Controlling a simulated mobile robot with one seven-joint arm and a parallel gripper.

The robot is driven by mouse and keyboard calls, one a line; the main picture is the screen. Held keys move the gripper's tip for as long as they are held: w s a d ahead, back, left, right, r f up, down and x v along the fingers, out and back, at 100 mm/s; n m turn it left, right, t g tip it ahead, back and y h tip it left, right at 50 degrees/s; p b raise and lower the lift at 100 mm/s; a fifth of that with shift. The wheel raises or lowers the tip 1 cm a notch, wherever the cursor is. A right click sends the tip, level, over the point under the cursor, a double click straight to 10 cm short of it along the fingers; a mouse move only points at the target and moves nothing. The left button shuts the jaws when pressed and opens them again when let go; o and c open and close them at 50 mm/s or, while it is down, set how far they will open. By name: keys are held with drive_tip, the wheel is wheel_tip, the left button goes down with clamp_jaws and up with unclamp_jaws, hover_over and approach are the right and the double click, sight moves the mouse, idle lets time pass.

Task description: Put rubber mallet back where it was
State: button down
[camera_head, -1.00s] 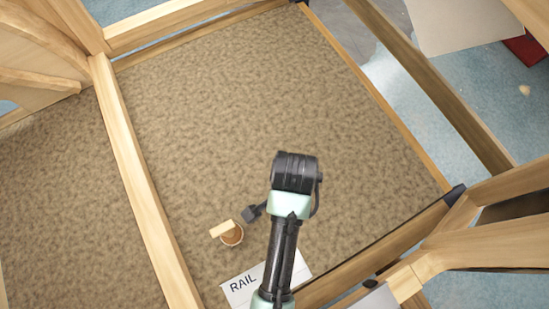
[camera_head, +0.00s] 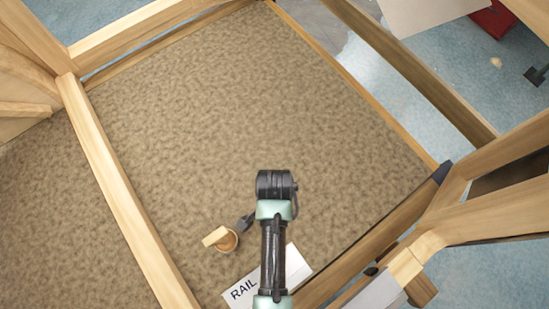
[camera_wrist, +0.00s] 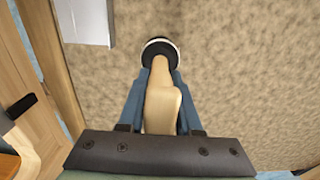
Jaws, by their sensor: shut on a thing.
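The rubber mallet (camera_wrist: 162,108) shows in the wrist view, with a pale wooden handle and a dark round end with a white rim. My gripper (camera_wrist: 160,82) has its two blue fingers shut on the handle, one on each side. The round end lies beyond the fingertips, over the brown panel; I cannot tell whether it touches. In the head view my arm covers most of the gripper. A pale wooden piece (camera_head: 215,236) with a round end shows just left of the arm and looks like the mallet.
The brown textured panel (camera_head: 220,110) is bounded by wooden beams. A white sheet marked RAIL (camera_head: 243,290) lies by its lower edge, close to the mallet; a white sheet (camera_wrist: 84,22) also shows in the wrist view. A wooden beam (camera_head: 125,190) runs along the left. The panel's upper middle is clear.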

drive_tip(key=shift+f, duration=0.1)
drive_tip(key=c, duration=0.6)
unclamp_jaws()
wheel_tip(320, 180, up, 12)
drive_tip(key=shift+f+p, duration=0.1)
drive_tip(key=shift+p, duration=0.45)
drive_tip(key=w+r+n+t, duration=0.3)
drive_tip(key=w+r+t, duration=0.3)
drive_tip(key=w+r, duration=0.65)
drive_tip(key=w+r+n+t, duration=0.2)
drive_tip(key=w+r+t, duration=0.6)
drive_tip(key=r, duration=0.7)
wheel_tip(320, 180, up, 25)
drive_tip(key=s+n+t, duration=0.1)
drive_tip(key=n+t, duration=0.2)
drive_tip(key=t, duration=0.4)
drive_tip(key=s+r+n+t, duration=0.1)
drive_tip(key=s+r+t, duration=0.2)
drive_tip(key=s+r, duration=0.2)
drive_tip(key=s+r+n+t, duration=0.1)
drive_tip(key=s+r+t, duration=0.2)
drive_tip(key=r, duration=0.6)
drive_tip(key=shift+s+r+n, duration=0.3)
drive_tip(key=shift+s+n, duration=0.1)
drive_tip(key=shift+s, duration=0.6)
